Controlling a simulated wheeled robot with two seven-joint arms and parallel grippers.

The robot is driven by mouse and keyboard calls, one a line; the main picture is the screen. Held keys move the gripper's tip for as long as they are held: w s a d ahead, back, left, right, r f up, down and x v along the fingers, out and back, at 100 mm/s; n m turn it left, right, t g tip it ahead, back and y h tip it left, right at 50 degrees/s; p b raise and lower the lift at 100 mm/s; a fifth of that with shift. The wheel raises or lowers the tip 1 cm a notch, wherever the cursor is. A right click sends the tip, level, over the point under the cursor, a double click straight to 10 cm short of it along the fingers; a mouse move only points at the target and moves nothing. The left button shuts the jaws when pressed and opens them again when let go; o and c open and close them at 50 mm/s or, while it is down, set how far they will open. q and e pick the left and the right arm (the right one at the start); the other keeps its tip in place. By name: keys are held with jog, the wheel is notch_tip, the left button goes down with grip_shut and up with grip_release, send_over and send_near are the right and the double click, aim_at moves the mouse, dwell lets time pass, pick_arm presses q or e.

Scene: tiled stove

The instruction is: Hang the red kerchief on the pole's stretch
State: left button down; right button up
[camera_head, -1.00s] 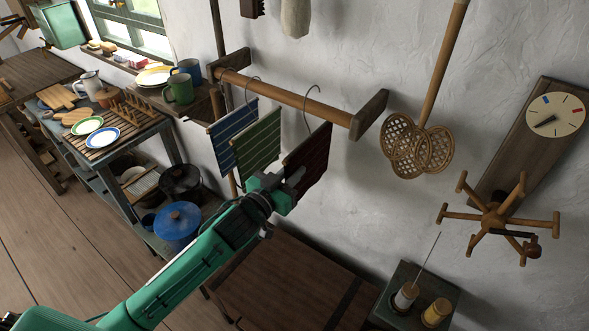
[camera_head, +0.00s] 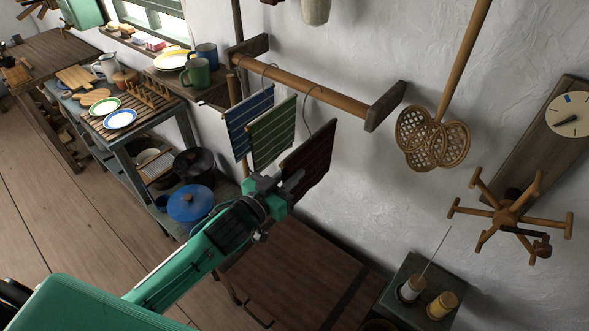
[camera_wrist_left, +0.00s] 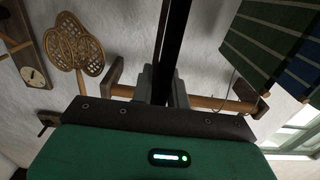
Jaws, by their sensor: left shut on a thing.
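The dark red kerchief (camera_head: 309,161) hangs from a thin wire hook. My left gripper (camera_head: 278,186) is shut on its lower left side. In the left wrist view the kerchief (camera_wrist_left: 170,45) shows nearly edge-on as a dark strip between the fingers (camera_wrist_left: 165,88). The wooden pole (camera_head: 300,82) runs out along the wall between two brackets. The hook's top overlaps the pole in the head view; I cannot tell whether it rests over it. A blue kerchief (camera_head: 247,121) and a green kerchief (camera_head: 271,134) hang left of the red one. My right gripper is not in view.
The pole's right bracket (camera_head: 385,106) sticks out from the wall. Woven beaters (camera_head: 432,138) hang right of it, then a wooden star-shaped rack (camera_head: 509,217). A dark table top (camera_head: 300,270) lies below. Mugs (camera_head: 197,72) stand on a shelf at the pole's left end.

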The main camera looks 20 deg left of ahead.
pick_arm(q)
jog(key=shift+s, duration=0.1)
jog(key=s+a+f, duration=0.2)
jog(key=s, duration=0.3)
jog(key=shift+s+a+b, duration=0.2)
jog(key=shift+s+b, duration=0.1)
jog(key=shift+b, duration=0.15)
dwell(0.8)
jog(key=s+a+f+n+y, duration=0.1)
jog(key=y, duration=0.1)
jog(key=s+a+f+n+t+y, duration=0.1)
jog(key=n+y, duration=0.1)
jog(key=s+a+n+y, duration=0.1)
jog(key=y, duration=0.1)
jog(key=shift+s+f+y, duration=0.15)
jog(key=shift+f+y, duration=0.25)
jog(key=shift+f, duration=0.1)
